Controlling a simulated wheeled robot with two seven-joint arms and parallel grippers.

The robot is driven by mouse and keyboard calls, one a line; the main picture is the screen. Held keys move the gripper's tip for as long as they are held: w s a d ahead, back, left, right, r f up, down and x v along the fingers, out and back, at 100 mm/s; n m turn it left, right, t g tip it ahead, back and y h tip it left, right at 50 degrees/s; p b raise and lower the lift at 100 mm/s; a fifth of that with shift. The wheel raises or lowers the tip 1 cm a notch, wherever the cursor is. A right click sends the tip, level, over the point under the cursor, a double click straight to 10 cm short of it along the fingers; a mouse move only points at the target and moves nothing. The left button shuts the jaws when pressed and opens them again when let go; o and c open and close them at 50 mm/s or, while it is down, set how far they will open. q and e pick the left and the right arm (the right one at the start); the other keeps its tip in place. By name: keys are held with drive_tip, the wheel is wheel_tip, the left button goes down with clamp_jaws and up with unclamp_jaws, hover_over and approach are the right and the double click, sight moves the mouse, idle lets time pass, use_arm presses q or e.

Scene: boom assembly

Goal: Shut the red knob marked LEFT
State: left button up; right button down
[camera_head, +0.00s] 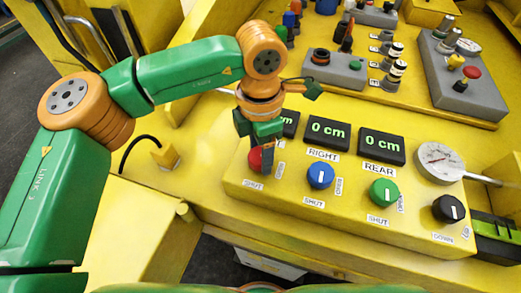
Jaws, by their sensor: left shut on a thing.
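The red knob (254,159) is the leftmost of a row of knobs on the yellow control panel (225,185). A SHUT label (253,185) lies below it and an OPEN label stands to its right. My left gripper (265,162) comes down from above and is shut on the red knob. The fingers cover much of the knob, so its pointer line is hidden. The LEFT label is hidden behind the gripper. My right gripper is not in view.
To the right are a blue knob (320,175), a green knob (383,192) and a black knob (448,209). Behind them are displays (327,133) reading 0 cm and a round gauge (440,162). Grey control boxes (458,85) stand farther back.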

use_arm(q)
drive_tip(key=m+b, duration=0.1)
drive_tip(key=m, duration=0.2)
drive_tip(key=shift+f, duration=0.1)
drive_tip(key=m, duration=0.4)
drive_tip(key=shift+m+b, duration=0.35)
drive_tip(key=shift+m, duration=0.05)
drive_tip(key=m, duration=0.4)
drive_tip(key=shift+m, duration=2.5)
drive_tip(key=o, duration=1.4)
